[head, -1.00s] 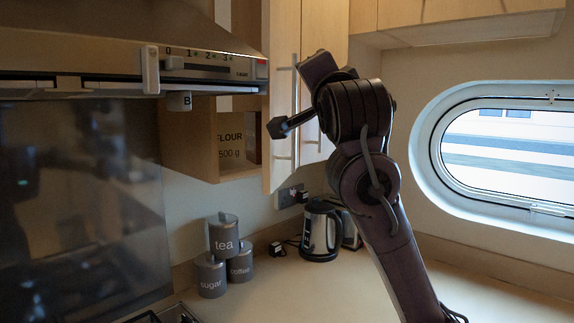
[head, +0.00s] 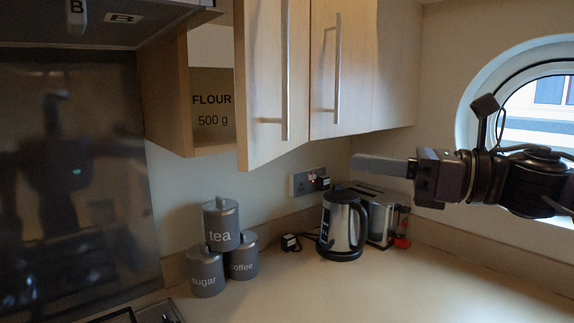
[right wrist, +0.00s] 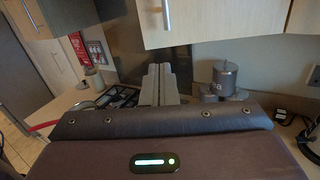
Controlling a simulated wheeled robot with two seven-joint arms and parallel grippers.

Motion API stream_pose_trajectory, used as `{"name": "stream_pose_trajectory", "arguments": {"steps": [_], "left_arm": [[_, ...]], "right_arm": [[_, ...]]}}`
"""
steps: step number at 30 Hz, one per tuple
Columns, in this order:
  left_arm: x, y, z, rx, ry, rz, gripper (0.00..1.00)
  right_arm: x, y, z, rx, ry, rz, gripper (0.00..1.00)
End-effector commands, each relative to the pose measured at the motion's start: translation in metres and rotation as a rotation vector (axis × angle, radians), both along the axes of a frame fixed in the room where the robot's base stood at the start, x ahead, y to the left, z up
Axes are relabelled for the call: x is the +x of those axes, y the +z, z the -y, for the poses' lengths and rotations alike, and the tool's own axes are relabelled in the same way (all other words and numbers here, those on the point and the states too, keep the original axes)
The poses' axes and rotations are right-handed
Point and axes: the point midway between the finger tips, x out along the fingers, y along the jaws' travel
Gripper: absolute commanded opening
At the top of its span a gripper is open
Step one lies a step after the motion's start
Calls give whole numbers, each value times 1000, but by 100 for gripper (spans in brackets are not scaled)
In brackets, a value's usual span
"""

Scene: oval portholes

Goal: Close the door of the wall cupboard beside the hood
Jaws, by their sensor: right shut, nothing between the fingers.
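The wall cupboard beside the hood has a pale wood door (head: 262,90) with a long vertical metal handle. The door stands partly open, with a gap on its left through which a "FLOUR 500 g" pack (head: 211,105) shows inside. My right gripper (head: 358,163) is shut and empty. It points left, below and to the right of the door, apart from it, in front of the back wall. Its fingers also show in the right wrist view (right wrist: 159,72), with a pale door panel (right wrist: 215,22) above them. My left gripper is in neither view.
The hood (head: 110,20) hangs at upper left. A closed neighbouring door (head: 325,75) is on the right. Tea, sugar and coffee canisters (head: 221,226), a kettle (head: 343,225) and a toaster (head: 385,215) stand on the worktop below. The right worktop is clear.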

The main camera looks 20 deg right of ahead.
Motion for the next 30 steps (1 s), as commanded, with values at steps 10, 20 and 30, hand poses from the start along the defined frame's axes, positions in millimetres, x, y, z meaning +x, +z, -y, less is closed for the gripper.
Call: {"name": "stream_pose_trajectory", "arguments": {"steps": [10,20,30], "left_arm": [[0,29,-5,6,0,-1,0],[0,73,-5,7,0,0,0],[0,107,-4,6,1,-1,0]], "right_arm": [[16,-1,-27,-62,24,13,0],[53,1,-69,-56,24,15,0],[83,-3,-102,-56,22,16,0]]}}
